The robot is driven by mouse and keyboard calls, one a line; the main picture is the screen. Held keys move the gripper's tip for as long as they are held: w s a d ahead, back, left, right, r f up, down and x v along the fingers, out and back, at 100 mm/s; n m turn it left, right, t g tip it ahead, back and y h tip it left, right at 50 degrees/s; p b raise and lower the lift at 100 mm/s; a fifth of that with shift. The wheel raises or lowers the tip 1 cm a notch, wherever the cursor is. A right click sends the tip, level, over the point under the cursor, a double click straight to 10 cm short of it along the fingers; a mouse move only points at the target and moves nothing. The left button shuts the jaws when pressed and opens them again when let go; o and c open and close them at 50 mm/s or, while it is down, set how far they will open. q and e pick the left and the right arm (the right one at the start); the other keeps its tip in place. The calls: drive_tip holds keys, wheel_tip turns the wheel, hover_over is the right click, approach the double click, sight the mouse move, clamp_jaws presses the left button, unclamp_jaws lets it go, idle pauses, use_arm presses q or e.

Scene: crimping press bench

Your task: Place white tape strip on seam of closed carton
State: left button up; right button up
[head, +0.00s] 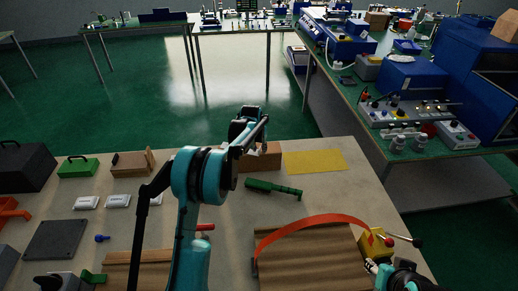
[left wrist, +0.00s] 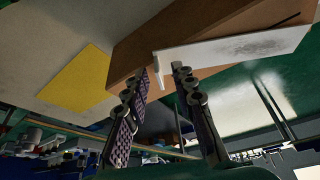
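The brown carton (head: 264,160) stands near the bench's far edge in the head view, partly behind my left arm. It fills the upper middle of the left wrist view (left wrist: 190,22). The white tape strip (left wrist: 235,47) shows along the carton's edge in the left wrist view; its near end bends between my fingers. I cannot tell whether it is stuck down. My left gripper (left wrist: 161,72) is at the carton with its fingers apart on either side of the strip's end. In the head view the strip is not discernible. My right gripper (head: 374,266) is at the lower right, its fingers unclear.
A yellow sheet (head: 315,161) lies right of the carton. A green tool (head: 273,189) lies in front of it. A red curved band (head: 315,221) arches over a ribbed brown board (head: 310,262). A yellow block (head: 374,244) with knobbed levers stands by my right gripper.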

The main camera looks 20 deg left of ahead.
use_arm(q)
drive_tip(key=s+d+r+p, duration=0.2)
drive_tip(key=s+r, duration=0.5)
drive_tip(key=r, duration=0.2)
drive_tip(key=s+d+r+p, duration=0.1)
drive_tip(key=s+d+r, duration=0.1)
drive_tip(key=s+r, duration=0.5)
drive_tip(key=s+d+f+t, duration=0.1)
drive_tip(key=s+d, duration=0.2)
drive_tip(key=s, duration=1.1)
drive_tip(key=s+d+t, duration=0.1)
drive_tip(key=s+d, duration=0.3)
drive_tip(key=s, duration=1)
drive_tip(key=shift+f+m+t, duration=0.3)
drive_tip(key=shift+f, duration=0.1)
